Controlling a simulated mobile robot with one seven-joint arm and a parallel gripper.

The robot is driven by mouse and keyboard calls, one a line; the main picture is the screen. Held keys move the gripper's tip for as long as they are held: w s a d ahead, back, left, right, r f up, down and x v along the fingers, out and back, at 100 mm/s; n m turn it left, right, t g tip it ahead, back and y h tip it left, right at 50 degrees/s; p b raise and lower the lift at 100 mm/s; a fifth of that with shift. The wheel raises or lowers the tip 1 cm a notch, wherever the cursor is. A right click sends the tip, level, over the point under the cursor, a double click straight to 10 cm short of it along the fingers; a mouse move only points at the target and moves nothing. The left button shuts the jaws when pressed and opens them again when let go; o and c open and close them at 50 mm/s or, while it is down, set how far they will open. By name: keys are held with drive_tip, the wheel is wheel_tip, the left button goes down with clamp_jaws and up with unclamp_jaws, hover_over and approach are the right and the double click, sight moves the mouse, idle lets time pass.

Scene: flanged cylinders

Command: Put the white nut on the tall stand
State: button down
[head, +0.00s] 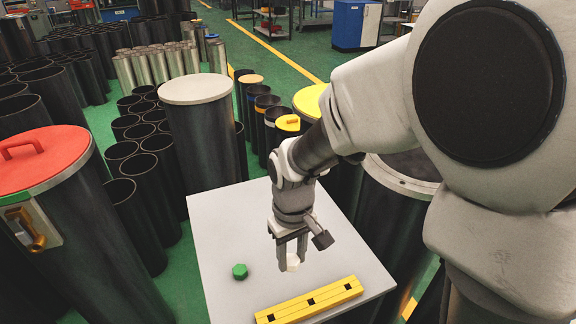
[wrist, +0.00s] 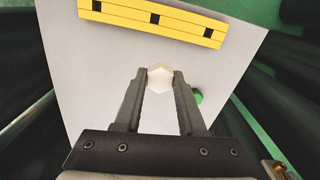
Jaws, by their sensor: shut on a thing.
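The white nut (head: 293,263) is a small hexagonal piece between the fingertips of my gripper (head: 291,265). In the wrist view the nut (wrist: 160,77) sits at the tips of the two dark fingers of my gripper (wrist: 160,80), which is shut on it. The nut is over the pale tabletop (head: 225,225), behind the yellow bar; I cannot tell whether it touches the top. No thing is plainly a tall stand; a tall dark cylinder with a cream lid (head: 195,88) stands behind the table.
A green nut (head: 240,271) lies left of my gripper. A yellow bar with black square marks (head: 309,300) lies along the front of the tabletop. A red-lidded cylinder (head: 40,160) stands at left. Dark open tubes crowd the left and back. The tabletop's back left is clear.

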drive_tip(key=p, duration=0.1)
hover_over(276, 263)
wheel_tip(276, 263, down, 5)
drive_tip(key=shift+r, duration=0.2)
drive_tip(key=shift+f, duration=2)
drive_tip(key=shift+f, duration=0.2)
drive_tip(key=c, duration=0.5)
unclamp_jaws()
